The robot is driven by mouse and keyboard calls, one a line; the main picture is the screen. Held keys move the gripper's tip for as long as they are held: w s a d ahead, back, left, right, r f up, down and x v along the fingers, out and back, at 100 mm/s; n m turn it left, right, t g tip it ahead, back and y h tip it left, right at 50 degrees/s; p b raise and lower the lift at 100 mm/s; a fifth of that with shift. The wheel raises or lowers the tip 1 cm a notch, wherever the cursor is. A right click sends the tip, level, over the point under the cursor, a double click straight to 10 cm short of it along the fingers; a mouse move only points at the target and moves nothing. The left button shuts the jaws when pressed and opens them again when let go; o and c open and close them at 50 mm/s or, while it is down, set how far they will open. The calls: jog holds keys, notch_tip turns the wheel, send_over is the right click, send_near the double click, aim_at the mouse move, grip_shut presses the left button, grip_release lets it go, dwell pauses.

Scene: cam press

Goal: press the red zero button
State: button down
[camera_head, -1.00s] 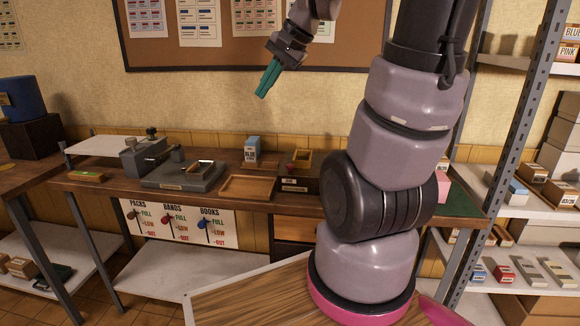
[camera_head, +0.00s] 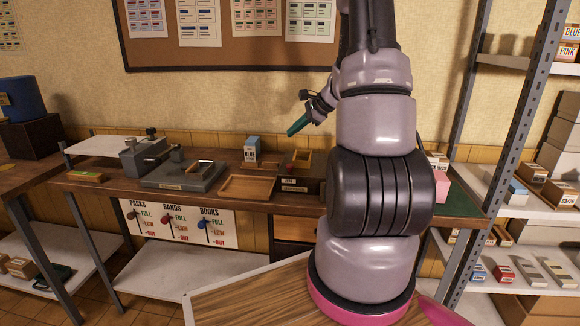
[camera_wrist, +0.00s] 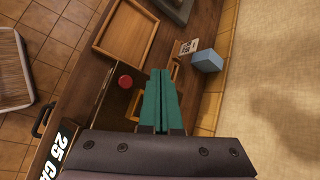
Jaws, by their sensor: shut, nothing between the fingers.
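The red zero button (camera_head: 290,166) is a small round red knob on a dark box (camera_head: 312,184) on the workbench. In the wrist view the red button (camera_wrist: 125,81) shows as a red disc, left of my fingertips. My gripper (camera_head: 291,133) has teal fingers held together, empty, above the bench and a little above the button in the head view. In the wrist view the fingers of my gripper (camera_wrist: 160,72) point away from the camera, apart from the button.
A wooden tray (camera_head: 247,197) lies left of the box, with a blue carton (camera_head: 252,148) behind it. A grey press (camera_head: 183,177) stands farther left. A small wooden tray (camera_head: 303,155) sits just behind the button. The wall is close behind the bench.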

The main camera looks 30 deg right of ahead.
jog(key=shift+f, duration=4.4)
jog(key=shift+f, duration=0.2)
jog(key=shift+f, duration=0.2)
jog(key=shift+f, duration=0.7)
jog(key=shift+r, duration=1.1)
jog(key=shift+r, duration=2.5)
